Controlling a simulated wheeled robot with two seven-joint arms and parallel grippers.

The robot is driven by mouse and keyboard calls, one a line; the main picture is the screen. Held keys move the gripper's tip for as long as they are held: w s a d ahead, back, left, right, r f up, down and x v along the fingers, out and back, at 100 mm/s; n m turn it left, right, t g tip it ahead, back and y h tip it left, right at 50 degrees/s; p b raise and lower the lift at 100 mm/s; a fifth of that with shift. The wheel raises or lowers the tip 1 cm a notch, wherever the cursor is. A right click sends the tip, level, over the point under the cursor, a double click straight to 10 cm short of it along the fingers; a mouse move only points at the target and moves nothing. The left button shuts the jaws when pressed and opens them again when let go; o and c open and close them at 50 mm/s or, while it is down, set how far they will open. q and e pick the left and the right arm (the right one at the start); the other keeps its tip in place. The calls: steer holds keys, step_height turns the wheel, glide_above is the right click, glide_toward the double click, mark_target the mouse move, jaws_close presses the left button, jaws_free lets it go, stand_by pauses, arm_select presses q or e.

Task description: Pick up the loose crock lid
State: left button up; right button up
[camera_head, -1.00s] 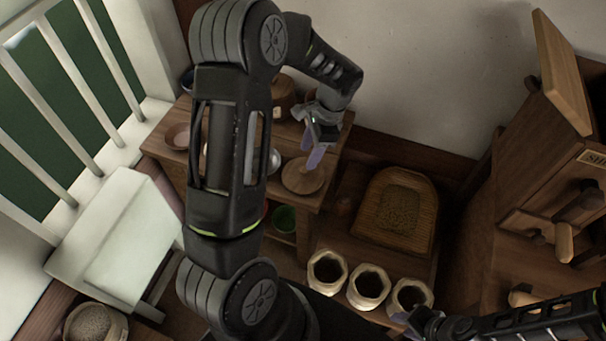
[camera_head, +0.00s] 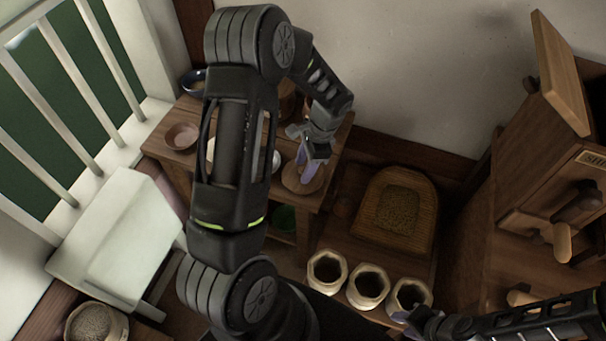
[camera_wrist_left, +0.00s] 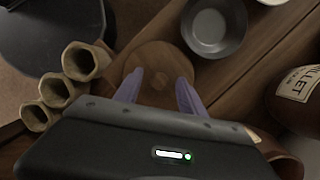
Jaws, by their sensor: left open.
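The loose crock lid is a round wooden disc (camera_head: 292,181) with a small knob, lying flat at the right front corner of a wooden side table (camera_head: 338,140). In the left wrist view the lid (camera_wrist_left: 150,52) lies straight ahead of my gripper. My left gripper (camera_head: 308,170) is open and pointed down over the lid. In the left wrist view its two purple fingers (camera_wrist_left: 158,84) stand on either side of the knob. I cannot tell whether they touch the lid. My right gripper (camera_head: 414,322) is at the bottom right by the sacks; its jaws are unclear.
A brown crock labelled MILLET (camera_wrist_left: 300,95) and a grey metal bowl (camera_wrist_left: 214,26) stand near the lid. A pinkish bowl (camera_head: 182,137) is at the table's left. My left arm hides part of the tabletop.

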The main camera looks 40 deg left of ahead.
arm_select(q)
steer(key=shift+c, duration=0.6)
jaws_close()
